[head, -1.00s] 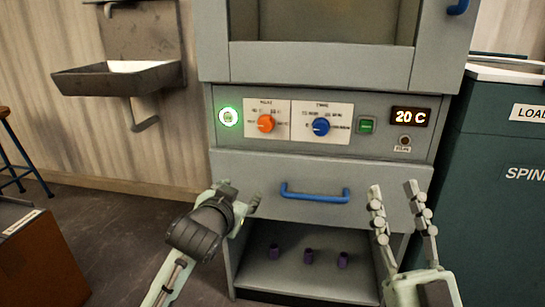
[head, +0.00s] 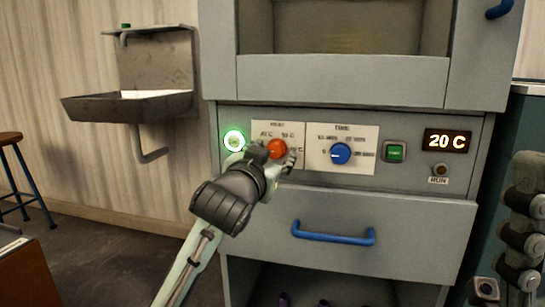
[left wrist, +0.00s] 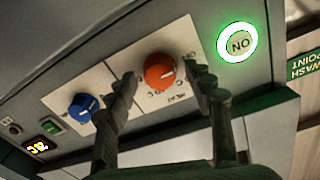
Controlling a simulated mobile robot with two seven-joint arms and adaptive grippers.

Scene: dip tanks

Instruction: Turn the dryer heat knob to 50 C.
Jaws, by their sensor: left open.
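The orange-red heat knob (head: 277,149) sits on a white label plate on the dryer panel (head: 310,120). It also shows in the left wrist view (left wrist: 159,72), with a white pointer mark. The scale print is partly hidden and too small to read surely. My left gripper (head: 272,156) is open, its fingers on either side of the knob; the left wrist view shows the two fingers (left wrist: 166,85) flanking it. I cannot tell whether they touch it. The display (head: 446,141) reads 20 C. My right gripper (head: 520,230) is partly cut off at the right edge.
A blue time knob (head: 341,154) is right of the heat knob, then a green switch (head: 395,152). A lit green ON button (head: 234,140) is close on the left. A drawer with a blue handle (head: 333,233) is below. A sink (head: 130,105) hangs on the left wall.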

